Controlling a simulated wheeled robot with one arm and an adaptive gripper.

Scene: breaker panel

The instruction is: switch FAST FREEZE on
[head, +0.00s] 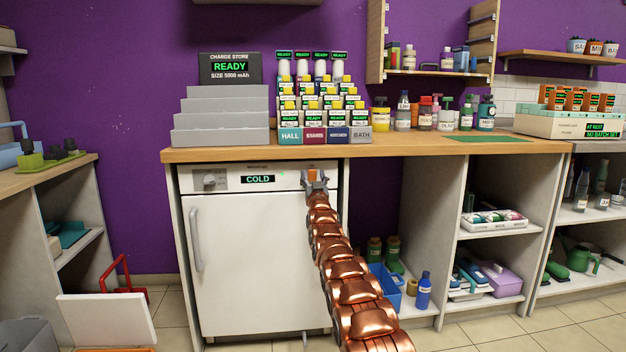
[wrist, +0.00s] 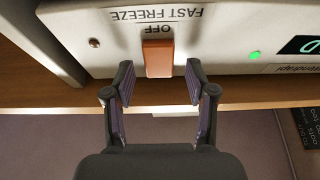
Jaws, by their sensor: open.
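The FAST FREEZE switch (wrist: 159,57) is an orange rocker on the freezer's pale top panel (wrist: 225,30). In the wrist view, which is upside down, the words FAST FREEZE and OFF stand beside it. My gripper (wrist: 159,82) is open and empty, with one finger to each side of the rocker in the picture; whether they touch the panel I cannot tell. In the head view my gripper (head: 315,182) is at the right end of the panel of the white freezer (head: 250,265) and hides most of the switch area.
The freezer panel carries a COLD display (head: 258,180) and a knob (head: 208,180); a green light (wrist: 255,54) shows in the wrist view. The wooden worktop (head: 400,145) juts just above, with a charge store (head: 230,105) on it. An open shelf unit (head: 450,230) stands right.

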